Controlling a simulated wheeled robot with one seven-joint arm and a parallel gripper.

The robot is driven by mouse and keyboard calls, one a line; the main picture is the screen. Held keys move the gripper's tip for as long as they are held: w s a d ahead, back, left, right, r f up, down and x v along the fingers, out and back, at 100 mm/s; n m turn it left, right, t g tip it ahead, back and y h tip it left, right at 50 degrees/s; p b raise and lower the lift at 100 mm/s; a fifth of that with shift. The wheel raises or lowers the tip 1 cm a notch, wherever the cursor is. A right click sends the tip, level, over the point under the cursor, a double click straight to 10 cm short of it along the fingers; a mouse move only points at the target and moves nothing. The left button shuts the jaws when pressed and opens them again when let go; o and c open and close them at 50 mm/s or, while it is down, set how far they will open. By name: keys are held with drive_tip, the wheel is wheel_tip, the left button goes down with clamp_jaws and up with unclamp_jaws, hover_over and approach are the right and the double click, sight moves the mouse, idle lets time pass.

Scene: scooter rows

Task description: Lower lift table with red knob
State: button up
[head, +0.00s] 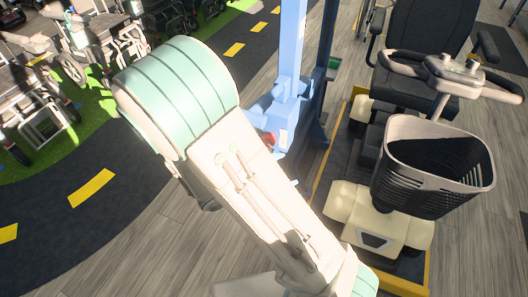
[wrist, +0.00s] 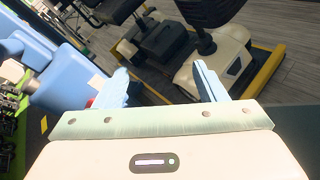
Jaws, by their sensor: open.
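The blue lift column (head: 292,60) stands in the upper middle of the head view. The red knob (head: 269,138) is on its lower housing, partly hidden behind my arm. In the wrist view the blue housing (wrist: 65,78) is at the left, and a small part of the red knob (wrist: 90,102) shows just left of the left finger. My gripper (wrist: 162,78) is open and empty, its fingers apart from each other. I cannot tell whether the left finger touches the knob. My gripper is hidden in the head view. The lift table (head: 420,270) has a yellow edge.
A mobility scooter (head: 380,215) with a dark basket (head: 435,165) stands on the lift table at the right. Wheelchairs (head: 95,40) line the left on green flooring. Dark track with yellow dashes (head: 92,188) and grey wood floor are open at the lower left.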

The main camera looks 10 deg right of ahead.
sight(269, 139)
drive_tip(key=w+a+f+n+t+y+b, duration=0.3)
drive_tip(key=w+a+f+n+t, duration=0.2)
drive_tip(key=a+f+n+t, duration=0.5)
drive_tip(key=r+b+x, duration=0.1)
drive_tip(key=r+x, duration=0.1)
drive_tip(key=x, duration=1.2)
drive_tip(key=shift+s+d+n, duration=0.2)
drive_tip(key=shift+d+n, duration=0.2)
drive_tip(key=c, duration=1)
